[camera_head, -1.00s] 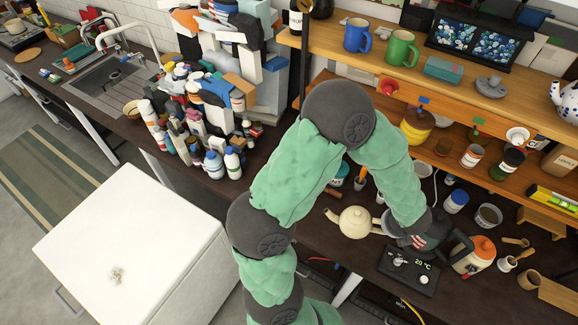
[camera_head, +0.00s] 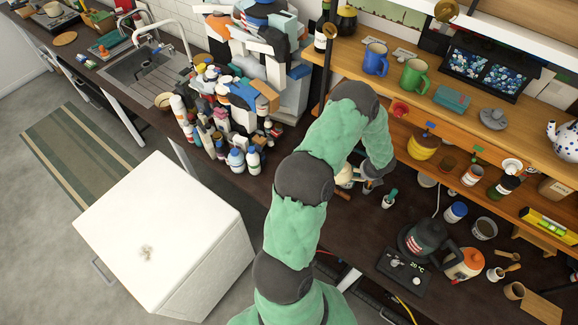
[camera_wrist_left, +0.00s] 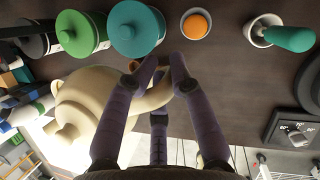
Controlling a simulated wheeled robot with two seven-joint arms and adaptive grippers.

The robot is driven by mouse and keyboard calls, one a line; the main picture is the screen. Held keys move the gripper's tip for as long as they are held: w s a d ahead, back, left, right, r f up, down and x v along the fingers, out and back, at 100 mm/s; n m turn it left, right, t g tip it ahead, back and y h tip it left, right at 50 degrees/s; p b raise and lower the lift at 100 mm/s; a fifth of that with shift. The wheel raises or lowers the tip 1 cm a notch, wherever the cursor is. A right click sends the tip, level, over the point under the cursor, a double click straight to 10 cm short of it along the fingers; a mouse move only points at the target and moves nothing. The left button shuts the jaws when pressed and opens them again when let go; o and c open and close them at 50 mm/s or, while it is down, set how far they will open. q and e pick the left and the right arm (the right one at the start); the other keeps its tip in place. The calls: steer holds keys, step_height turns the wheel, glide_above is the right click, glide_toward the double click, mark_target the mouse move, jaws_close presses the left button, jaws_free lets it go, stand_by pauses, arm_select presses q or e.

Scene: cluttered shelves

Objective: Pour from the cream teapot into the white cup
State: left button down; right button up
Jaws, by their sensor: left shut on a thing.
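The cream teapot (camera_wrist_left: 82,98) is at the left of the left wrist view, with its handle (camera_wrist_left: 150,100) between the fingers of my left gripper (camera_wrist_left: 165,70), which is shut on it. In the head view, my arm hides most of the teapot (camera_head: 345,177); my left gripper (camera_head: 372,182) is just right of it. I cannot tell whether the teapot clears the counter. A small pale cup (camera_wrist_left: 184,20) with orange contents stands beyond the fingertips; I cannot tell surely that it is the white cup. My right gripper is not in view.
Green (camera_wrist_left: 80,33) and teal (camera_wrist_left: 135,28) lidded jars stand close beyond the teapot. A pale mortar with a teal pestle (camera_wrist_left: 290,38) is to the right. A dark kettle (camera_head: 425,238) and hotplate (camera_head: 405,270) occupy the right counter. The shelf (camera_head: 440,110) overhangs behind.

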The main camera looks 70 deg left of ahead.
arm_select(q)
steer(key=a, duration=0.2)
steer(key=s+a+p, duration=0.1)
steer(key=a, duration=0.1)
steer(key=s+a+f+p, duration=0.1)
steer(key=a, duration=0.1)
